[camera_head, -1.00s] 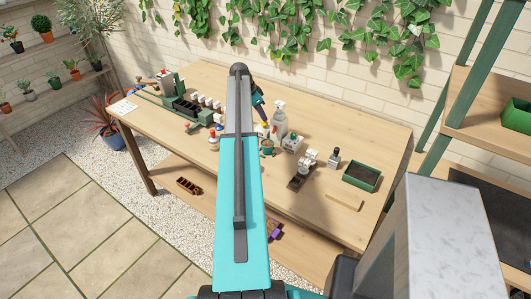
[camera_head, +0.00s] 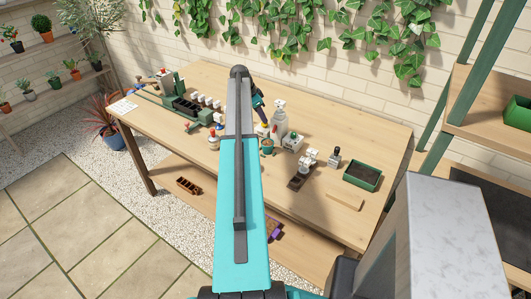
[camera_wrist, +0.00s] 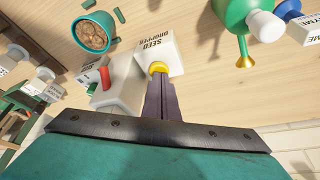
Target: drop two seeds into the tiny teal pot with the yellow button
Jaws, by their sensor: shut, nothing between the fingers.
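The tiny teal pot (camera_wrist: 92,32) is at the upper left in the wrist view, with round brown pieces inside. It also shows on the bench in the head view (camera_head: 267,147). The white box lettered SEED DROPPER (camera_wrist: 152,45) stands beside it, with the yellow button (camera_wrist: 158,67) on its near side. My gripper (camera_wrist: 160,80) is shut and empty, its tips right at the yellow button. I cannot tell whether they touch it. No loose seed can be made out for certain.
A green bottle with a yellow nozzle (camera_wrist: 240,20) is at the upper right. Small green pieces (camera_wrist: 118,15) lie by the pot. A green tray (camera_head: 362,176) stands at the bench's right.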

